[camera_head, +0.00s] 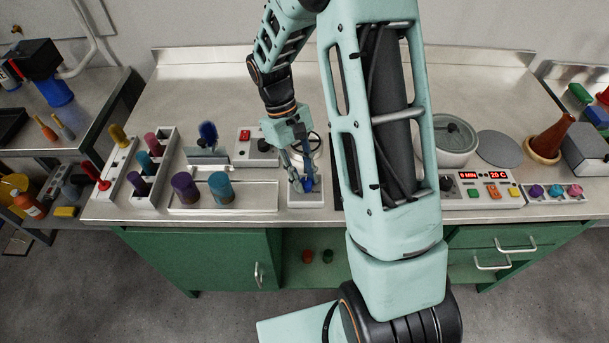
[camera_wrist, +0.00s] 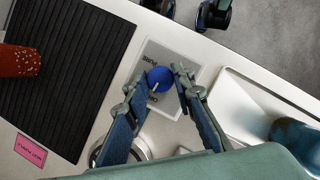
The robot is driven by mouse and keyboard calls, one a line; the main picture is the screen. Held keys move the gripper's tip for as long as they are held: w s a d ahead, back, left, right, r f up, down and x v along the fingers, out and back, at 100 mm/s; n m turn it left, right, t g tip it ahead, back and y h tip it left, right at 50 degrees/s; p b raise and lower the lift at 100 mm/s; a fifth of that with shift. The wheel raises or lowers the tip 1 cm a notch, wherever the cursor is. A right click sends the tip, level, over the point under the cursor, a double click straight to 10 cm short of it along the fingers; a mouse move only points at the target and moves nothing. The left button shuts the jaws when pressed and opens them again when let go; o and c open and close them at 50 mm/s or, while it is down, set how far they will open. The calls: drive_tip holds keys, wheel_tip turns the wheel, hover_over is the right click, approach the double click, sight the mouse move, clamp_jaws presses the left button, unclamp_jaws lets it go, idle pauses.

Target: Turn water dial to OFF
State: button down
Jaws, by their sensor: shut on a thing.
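The water dial is a round blue knob (camera_wrist: 159,79) with a white pointer line, set on a light grey plate (camera_wrist: 186,50) with dark lettering. In the wrist view the pointer line runs down and slightly left from the knob's middle. My gripper (camera_wrist: 157,83) has one finger on each side of the knob and is shut on it. In the head view my gripper (camera_head: 301,187) points down at the blue dial (camera_head: 309,184) near the bench's front edge, and its fingers partly hide the dial.
Left of the dial stand purple (camera_head: 185,188) and teal (camera_head: 221,188) cylinders in a white tray (camera_head: 262,197). A black ribbed mat (camera_wrist: 75,65) and a red-brown object (camera_wrist: 18,61) lie on the dial's other side. A control panel with red displays (camera_head: 484,177) is farther right.

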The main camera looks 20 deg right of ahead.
drive_tip(key=shift+n, duration=0.5)
drive_tip(key=c, duration=1.6)
unclamp_jaws()
drive_tip(key=v, duration=1.2)
drive_tip(key=shift+s+a+r, duration=0.1)
drive_tip(key=shift+s+a, duration=0.05)
drive_tip(key=shift+a, duration=0.1)
